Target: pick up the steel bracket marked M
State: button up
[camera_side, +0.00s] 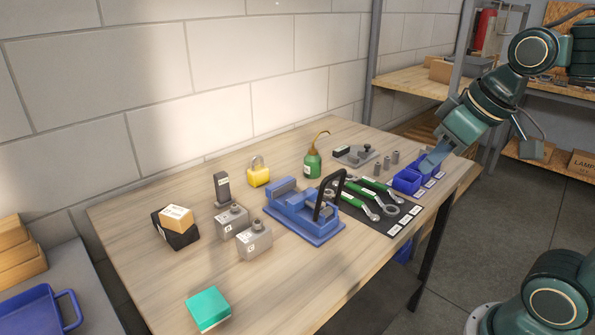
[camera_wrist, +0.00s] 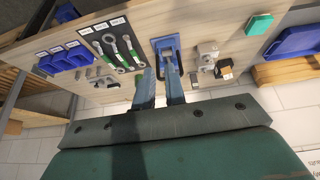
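Two grey steel blocks with knobs on top stand left of the middle of the bench in the side view, a rear one (camera_side: 231,220) and a front one (camera_side: 254,241). Each has a small white label; I cannot read the letters surely, so I cannot tell which piece is the M bracket. A dark upright piece (camera_side: 222,188) with a label stands just behind them. The grey blocks (camera_wrist: 207,49) also show in the wrist view, right of the fingers. My gripper (camera_side: 430,165) hangs over the small blue bins at the right, far from the blocks. Its two blue fingers (camera_wrist: 160,72) are apart and empty.
A blue vise (camera_side: 305,218) with a black handle stands between the blocks and the green-handled tools (camera_side: 375,190). A green oil can (camera_side: 312,163), a yellow padlock (camera_side: 258,172), a black box (camera_side: 176,233) and a teal box (camera_side: 208,308) surround them. The bench front is clear.

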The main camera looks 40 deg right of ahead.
jog(key=w+d+r+h, duration=0.1)
jog(key=w+d+r, duration=0.1)
jog(key=w+d, duration=1.75)
jog(key=s+d+f, duration=0.1)
jog(key=d+f, duration=0.3)
jog(key=d, duration=0.7)
jog(key=s+d+f, duration=0.2)
jog(key=d+f, duration=0.3)
jog(key=d, duration=0.6)
jog(key=s+d+f+g, duration=0.1)
jog(key=d+f, duration=0.4)
jog(key=d, duration=0.6)
jog(key=shift+s+h, duration=0.3)
jog(key=shift+s, duration=0.15)
jog(key=shift+f, duration=0.1)
jog(key=shift+x, duration=4.25)
